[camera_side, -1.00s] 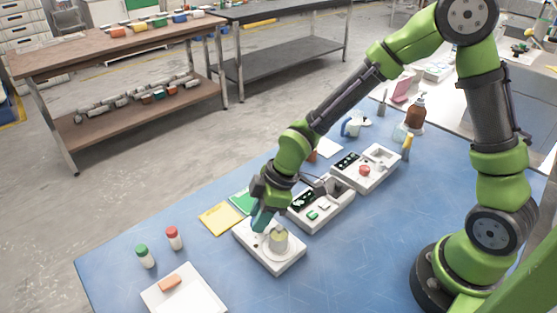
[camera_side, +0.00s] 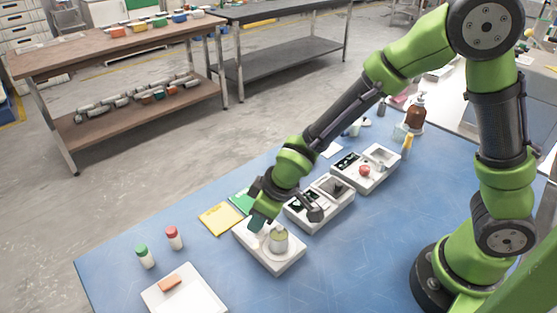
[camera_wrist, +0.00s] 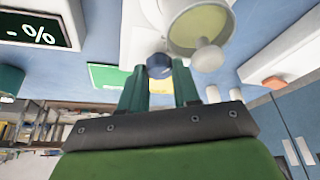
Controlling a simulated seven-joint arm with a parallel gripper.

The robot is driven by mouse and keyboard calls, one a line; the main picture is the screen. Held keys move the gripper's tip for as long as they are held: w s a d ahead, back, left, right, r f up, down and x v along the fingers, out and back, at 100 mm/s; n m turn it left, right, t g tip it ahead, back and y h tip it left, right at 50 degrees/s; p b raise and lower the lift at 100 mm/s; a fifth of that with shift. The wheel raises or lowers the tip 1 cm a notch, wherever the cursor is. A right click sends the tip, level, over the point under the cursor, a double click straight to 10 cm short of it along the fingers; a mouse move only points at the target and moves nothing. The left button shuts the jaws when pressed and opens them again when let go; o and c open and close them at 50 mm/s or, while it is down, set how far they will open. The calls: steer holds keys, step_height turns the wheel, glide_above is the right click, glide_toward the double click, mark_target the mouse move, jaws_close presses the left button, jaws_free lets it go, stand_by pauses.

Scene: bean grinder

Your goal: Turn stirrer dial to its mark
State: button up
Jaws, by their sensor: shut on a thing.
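The stirrer (camera_side: 283,263) is a white box near the front of the blue table, with a beaker (camera_side: 279,240) of pale yellow liquid on its round plate. In the wrist view the beaker (camera_wrist: 200,27) is at the top, beside the stirrer's white body (camera_wrist: 140,45). The dial (camera_wrist: 159,66) is a small blue knob between my teal fingertips. My gripper (camera_side: 259,219) reaches down to the back left part of the stirrer and is shut on the dial. The dial's mark cannot be made out.
A white device with compartments (camera_side: 335,211) stands close behind the stirrer, another (camera_side: 368,178) beyond it. Yellow (camera_side: 221,218) and green pads lie to the left. A red-capped bottle (camera_side: 174,238), a green-capped bottle (camera_side: 146,257) and a white tray (camera_side: 185,297) stand further left. The front right table is clear.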

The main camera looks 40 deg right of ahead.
steer(key=shift+s+a+m+h, duration=0.1)
steer(key=shift+m+h, duration=0.4)
steer(key=shift+m, duration=0.9)
steer(key=o, duration=0.8)
steer(key=shift+c, duration=0.2)
steer(key=shift+r, duration=0.1)
steer(key=v, duration=1.6)
steer(key=shift+s+r, duration=0.25)
steer(key=shift+s, duration=0.05)
steer(key=shift+a, duration=0.1)
